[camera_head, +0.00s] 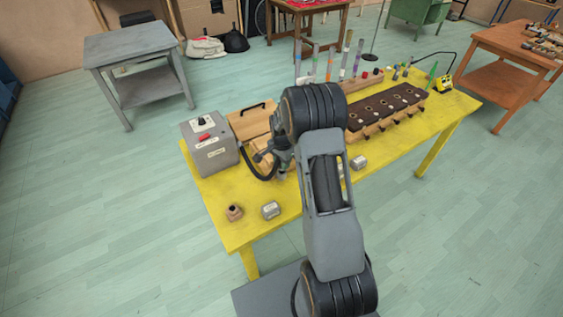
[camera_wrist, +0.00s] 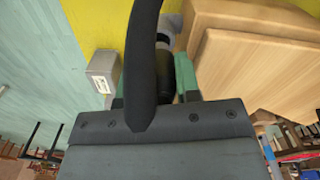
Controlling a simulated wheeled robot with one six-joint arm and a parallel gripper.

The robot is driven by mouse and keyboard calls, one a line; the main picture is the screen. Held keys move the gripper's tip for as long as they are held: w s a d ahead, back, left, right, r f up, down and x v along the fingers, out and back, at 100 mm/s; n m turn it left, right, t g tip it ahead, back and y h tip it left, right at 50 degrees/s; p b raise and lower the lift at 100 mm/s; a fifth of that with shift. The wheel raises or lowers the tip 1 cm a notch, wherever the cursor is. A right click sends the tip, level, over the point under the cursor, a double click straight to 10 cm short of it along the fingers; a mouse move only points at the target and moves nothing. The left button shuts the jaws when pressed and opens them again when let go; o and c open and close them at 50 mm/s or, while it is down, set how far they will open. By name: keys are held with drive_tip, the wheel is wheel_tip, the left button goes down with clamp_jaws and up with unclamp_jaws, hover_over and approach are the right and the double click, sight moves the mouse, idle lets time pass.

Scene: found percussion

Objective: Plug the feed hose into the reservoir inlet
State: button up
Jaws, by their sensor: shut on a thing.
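My gripper (camera_wrist: 155,95) is shut on the dark cylindrical end of the black feed hose (camera_wrist: 144,45), between its two green fingers. My arm hides part of the table, and I cannot clearly make out the reservoir inlet.
A wooden box (camera_head: 250,122) with a black handle stands close to my gripper. Small grey blocks (camera_head: 270,210) and a small brown pot (camera_head: 234,212) sit at the yellow table's (camera_head: 290,212) front left. A dark-topped wooden rack (camera_head: 385,108) stands to the right.

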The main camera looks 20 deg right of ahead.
drive_tip(key=shift+f+b, duration=1.25)
drive_tip(key=shift+f, duration=0.25)
drive_tip(key=o, duration=1)
drive_tip(key=shift+r, duration=0.1)
drive_tip(key=shift+c, duration=0.2)
drive_tip(key=shift+w+r, duration=0.1)
drive_tip(key=shift+r, duration=0.2)
drive_tip(key=r, duration=0.4)
drive_tip(key=r+b, duration=0.1)
drive_tip(key=r, duration=0.8)
drive_tip(key=shift+s, duration=0.3)
